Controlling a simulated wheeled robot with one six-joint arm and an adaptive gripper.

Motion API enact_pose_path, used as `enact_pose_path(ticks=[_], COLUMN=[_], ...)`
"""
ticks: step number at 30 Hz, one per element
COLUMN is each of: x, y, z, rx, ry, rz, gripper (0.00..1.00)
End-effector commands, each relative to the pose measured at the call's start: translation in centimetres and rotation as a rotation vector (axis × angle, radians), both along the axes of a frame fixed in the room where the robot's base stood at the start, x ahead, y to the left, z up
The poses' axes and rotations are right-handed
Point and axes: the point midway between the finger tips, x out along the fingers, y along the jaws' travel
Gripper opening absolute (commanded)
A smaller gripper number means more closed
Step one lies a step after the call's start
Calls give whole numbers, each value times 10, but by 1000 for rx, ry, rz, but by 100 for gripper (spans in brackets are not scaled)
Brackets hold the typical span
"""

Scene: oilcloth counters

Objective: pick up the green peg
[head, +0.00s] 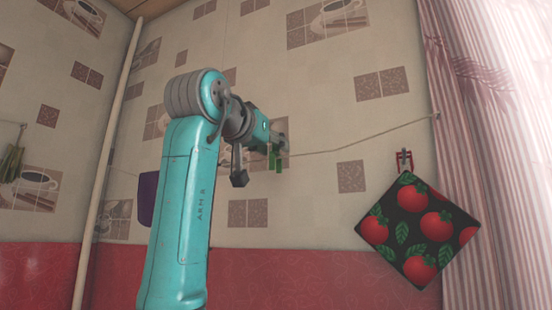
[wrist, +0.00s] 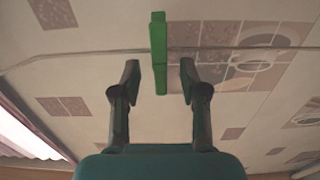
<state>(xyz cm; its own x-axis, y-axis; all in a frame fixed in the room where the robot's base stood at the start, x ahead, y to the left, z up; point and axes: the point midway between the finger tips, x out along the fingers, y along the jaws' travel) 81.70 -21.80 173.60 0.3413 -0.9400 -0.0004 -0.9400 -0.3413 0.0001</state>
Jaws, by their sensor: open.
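The green peg (wrist: 158,50) hangs on the thin line, upright in the wrist view, with its lower end between my fingertips. My gripper (wrist: 159,80) is open, one finger on each side of the peg, with a gap showing on both sides. In the head view the green peg (head: 275,158) shows at the end of my gripper (head: 278,142), partly hidden by it. Whether the fingers reach around the peg in depth is hard to tell.
A line (head: 350,146) runs along the patterned wall. A tomato-print potholder (head: 408,262) hangs by a red peg (head: 404,160) at the right, near the striped curtain (head: 490,150). A purple cloth (head: 147,198) hangs behind my arm. A pale pole (head: 105,160) stands at the left.

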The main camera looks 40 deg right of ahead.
Motion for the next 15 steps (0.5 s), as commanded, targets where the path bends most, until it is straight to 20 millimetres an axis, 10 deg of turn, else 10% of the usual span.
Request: enact_pose_path(ticks=[15], x=[9], y=[-24], z=[0], rx=[0], ry=[0], rz=[0], gripper=[36])
